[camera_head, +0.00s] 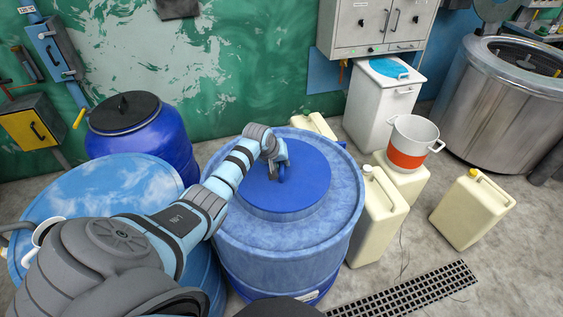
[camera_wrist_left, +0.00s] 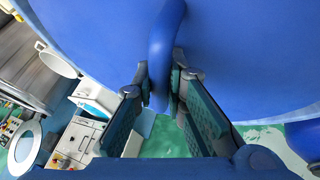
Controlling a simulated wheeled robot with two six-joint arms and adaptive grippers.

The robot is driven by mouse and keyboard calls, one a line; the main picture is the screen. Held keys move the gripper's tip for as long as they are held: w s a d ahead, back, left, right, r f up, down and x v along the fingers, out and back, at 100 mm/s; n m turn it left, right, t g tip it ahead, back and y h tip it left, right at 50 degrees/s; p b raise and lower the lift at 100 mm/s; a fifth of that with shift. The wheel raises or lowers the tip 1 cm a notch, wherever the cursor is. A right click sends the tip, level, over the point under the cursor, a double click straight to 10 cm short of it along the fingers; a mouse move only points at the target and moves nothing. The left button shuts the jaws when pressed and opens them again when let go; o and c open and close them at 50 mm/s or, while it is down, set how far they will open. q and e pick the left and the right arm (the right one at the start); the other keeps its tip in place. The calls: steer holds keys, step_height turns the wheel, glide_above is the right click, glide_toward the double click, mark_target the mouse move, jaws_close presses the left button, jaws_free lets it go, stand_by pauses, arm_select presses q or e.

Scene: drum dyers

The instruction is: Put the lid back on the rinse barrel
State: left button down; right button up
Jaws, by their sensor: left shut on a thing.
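The blue lid (camera_head: 308,182) is a round disc with a handle in its middle. It lies over the centre of the top of the pale blue rinse barrel (camera_head: 290,235) in the head view. I cannot tell whether it is fully seated. My left gripper (camera_head: 281,172) is shut on the lid's handle, and the arm hides part of the lid's left side. In the left wrist view the blue handle (camera_wrist_left: 165,50) stands between the two fingers of the left gripper (camera_wrist_left: 165,95), with the lid's underlying blue surface (camera_wrist_left: 240,50) filling the upper part. My right gripper is not in view.
A dark blue drum with a black lid (camera_head: 124,112) and a barrel with a light blue top (camera_head: 110,185) stand at left. Cream canisters (camera_head: 378,215) crowd the right side, one beneath a white and orange bucket (camera_head: 408,150). A floor grate (camera_head: 410,290) lies front right.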

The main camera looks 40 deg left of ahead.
arm_select(q)
steer(key=c, duration=1.6)
jaws_free()
steer(key=shift+f, duration=0.1)
steer(key=shift+o, duration=0.2)
steer(key=v, duration=1.2)
steer(key=shift+d, duration=0.1)
